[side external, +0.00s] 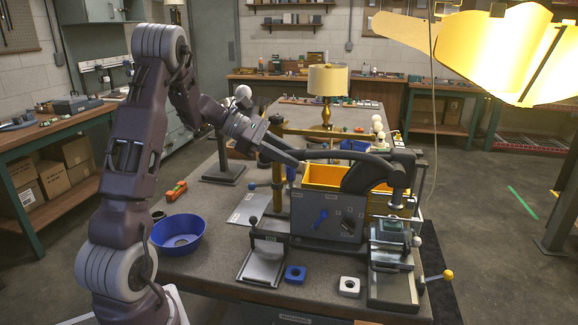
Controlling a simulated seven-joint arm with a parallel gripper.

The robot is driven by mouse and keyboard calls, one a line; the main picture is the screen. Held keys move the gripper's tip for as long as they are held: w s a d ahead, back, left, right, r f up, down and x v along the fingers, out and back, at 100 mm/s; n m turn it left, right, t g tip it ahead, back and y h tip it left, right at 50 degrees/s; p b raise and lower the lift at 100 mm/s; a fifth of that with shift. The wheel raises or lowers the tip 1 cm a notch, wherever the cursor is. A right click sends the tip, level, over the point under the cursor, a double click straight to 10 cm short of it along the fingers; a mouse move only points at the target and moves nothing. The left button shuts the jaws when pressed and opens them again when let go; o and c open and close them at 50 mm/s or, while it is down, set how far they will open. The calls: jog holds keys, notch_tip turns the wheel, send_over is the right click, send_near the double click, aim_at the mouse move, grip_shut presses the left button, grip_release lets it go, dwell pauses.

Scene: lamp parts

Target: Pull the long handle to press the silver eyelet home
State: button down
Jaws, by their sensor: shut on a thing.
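The long dark handle (335,154) runs roughly level from the top of the black press (365,175) out to the left. My gripper (291,155) is at the handle's left end and is shut on it. The exact contact is small and partly covered by the fingers. The press head stands above a grey fixture (388,232) at the front right of the bench. The silver eyelet cannot be made out at this size; it may be hidden under the press head.
A yellow bin (325,176) stands behind the press. A brass lamp (327,85) stands farther back. A yellow-knobbed lever (447,275) sticks out at the right edge.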

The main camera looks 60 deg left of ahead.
aim_at(312, 151)
jog(key=r+g, duration=0.1)
jog(key=r, duration=0.1)
jog(key=w+d+r+y, duration=0.1)
jog(key=r, duration=0.2)
jog(key=r+g+y, duration=0.1)
jog(key=r, duration=0.2)
jog(key=shift+w+d+g, duration=0.15)
jog(key=shift+w+g, duration=0.05)
jog(key=shift+g, duration=0.1)
jog(key=w+d+r+g+y, duration=0.3)
jog(key=r, duration=0.4)
jog(key=shift+w+d+r+m, duration=0.3)
jog(key=shift+d, duration=0.1)
jog(key=c, duration=1.1)
grip_release()
jog(key=shift+c, duration=0.2)
jog(key=s+a+r, duration=0.2)
jog(key=s+a, duration=0.1)
jog(key=s, duration=0.3)
jog(key=s+a+r, duration=0.2)
jog(key=s+a, duration=0.1)
jog(key=s, duration=0.3)
jog(key=shift+s+a+r, duration=0.25)
jog(key=shift+a, duration=0.05)
